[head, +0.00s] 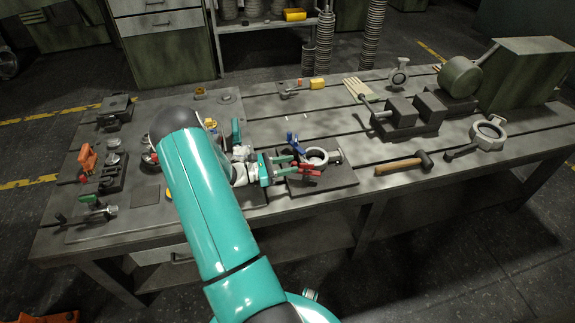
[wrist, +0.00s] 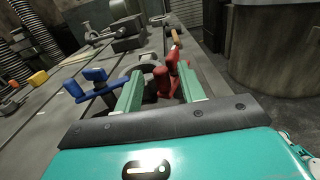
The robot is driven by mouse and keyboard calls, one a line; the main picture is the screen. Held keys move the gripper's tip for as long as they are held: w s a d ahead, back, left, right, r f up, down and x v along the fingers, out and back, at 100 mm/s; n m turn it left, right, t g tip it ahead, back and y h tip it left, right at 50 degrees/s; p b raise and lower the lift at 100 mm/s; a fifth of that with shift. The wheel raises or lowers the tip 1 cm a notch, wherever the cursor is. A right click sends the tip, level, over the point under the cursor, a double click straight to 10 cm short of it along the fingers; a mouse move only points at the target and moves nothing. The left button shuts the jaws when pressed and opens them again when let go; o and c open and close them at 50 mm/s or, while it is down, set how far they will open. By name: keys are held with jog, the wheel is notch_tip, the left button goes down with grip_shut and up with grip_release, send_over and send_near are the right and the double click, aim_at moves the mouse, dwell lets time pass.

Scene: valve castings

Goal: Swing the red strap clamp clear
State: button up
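The red strap clamp (head: 308,170) is at the front side of a grey ring-shaped valve casting (head: 317,155) on a dark plate. In the wrist view the red clamp (wrist: 163,84) shows between and beyond my fingers, nearer the right one. My gripper (head: 284,165) has its green fingers spread apart, reaching toward the clamp from the left; it also shows in the wrist view (wrist: 160,88). I cannot tell whether a finger touches the clamp. A blue clamp (head: 295,144) stands at the casting's far left side, also left of my fingers in the wrist view (wrist: 88,82). The casting is partly hidden there.
A hammer (head: 405,163) lies right of the plate, with a loose ring casting (head: 488,134) farther right. A dark vise (head: 405,115) stands behind. Small tools and an orange-red clamp (head: 87,160) are at the left. The bench top (head: 360,150) just right of the plate is clear.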

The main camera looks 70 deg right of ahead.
jog(key=v, duration=1.3)
jog(key=shift+w+a, duration=0.2)
jog(key=shift+w, duration=0.15)
jog(key=shift+w+r, duration=0.15)
jog(key=shift+r, duration=0.05)
jog(key=w+a+r+m+t+y, duration=0.2)
jog(key=w+a+r+t, duration=0.25)
jog(key=a+r, duration=0.6)
jog(key=w+a+r+m+t+y, duration=0.35)
jog(key=a+r+t, duration=0.35)
jog(key=a, duration=0.6)
jog(key=s+a+r+t+y, duration=0.2)
jog(key=a+r, duration=0.4)
jog(key=a, duration=0.5)
jog(key=s+a+r+t+y, duration=0.2)
jog(key=s+a+r+t, duration=0.2)
jog(key=a, duration=0.8)
notch_tip(320, 180, up, 2)
jog(key=m+t, duration=0.1)
jog(key=t, duration=0.2)
jog(key=shift+a, duration=0.25)
jog(key=shift+d+r, duration=0.1)
jog(key=shift+d, duration=0.05)
